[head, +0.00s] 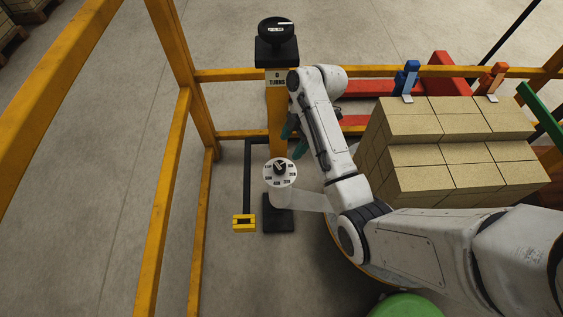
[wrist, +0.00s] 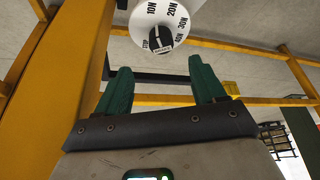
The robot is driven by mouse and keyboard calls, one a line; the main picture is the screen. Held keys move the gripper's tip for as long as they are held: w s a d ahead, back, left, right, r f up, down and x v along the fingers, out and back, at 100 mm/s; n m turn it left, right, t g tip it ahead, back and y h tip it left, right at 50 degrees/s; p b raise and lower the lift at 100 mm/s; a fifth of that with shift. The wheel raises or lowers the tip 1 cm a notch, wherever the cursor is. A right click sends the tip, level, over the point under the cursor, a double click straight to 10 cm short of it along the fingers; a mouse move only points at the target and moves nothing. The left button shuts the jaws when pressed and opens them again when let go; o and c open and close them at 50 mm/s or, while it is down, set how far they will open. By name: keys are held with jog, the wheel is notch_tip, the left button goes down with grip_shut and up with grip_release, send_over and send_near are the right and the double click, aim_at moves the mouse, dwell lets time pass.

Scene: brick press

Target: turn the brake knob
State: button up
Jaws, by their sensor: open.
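The brake knob (head: 279,168) is a small black knob on a round white dial (head: 270,178), low on the yellow post in the head view. In the wrist view the black knob (wrist: 160,39) and dial (wrist: 155,14) show at the top, partly cut off by the frame edge. The dial reads STOP, 10N, 20N, 30N and 40N; I cannot tell surely which mark the knob points at. My gripper (wrist: 157,68) has two dark green fingers, open and empty, apart from the knob. In the head view my gripper (head: 290,126) is partly hidden behind my arm, above the dial.
A black handwheel (head: 277,28) tops the post (head: 277,130), above a "0 TURNS" label (head: 278,77). Yellow rails (head: 174,140) stand left and behind. A yellow pedal-like piece (head: 244,223) hangs left of the post. Stacked tan bricks (head: 455,160) stand at right.

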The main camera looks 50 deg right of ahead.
aim_at(281, 165)
jog(key=x, duration=0.9)
jog(key=shift+a+f+b, duration=0.15)
jog(key=shift+f+b, duration=0.1)
jog(key=shift+b, duration=0.15)
jog(key=shift+s, duration=0.1)
jog(key=shift+c, duration=0.5)
jog(key=c, duration=1)
jog(key=shift+o, duration=0.2)
jog(key=shift+r, duration=0.1)
jog(key=m+t+p, duration=0.1)
jog(key=m+p, duration=0.2)
jog(key=shift+s+a+r+m+h, duration=0.1)
jog(key=shift+m+h, duration=0.2)
jog(key=shift+h, duration=0.1)
jog(key=m+p, duration=0.1)
jog(key=m, duration=0.1)
jog(key=m+t+h+p, duration=0.1)
jog(key=m+p, duration=0.1)
jog(key=shift+m+h, duration=0.3)
jog(key=shift+m, duration=0.1)
jog(key=shift+f+m, duration=0.2)
jog(key=shift+m, duration=0.1)
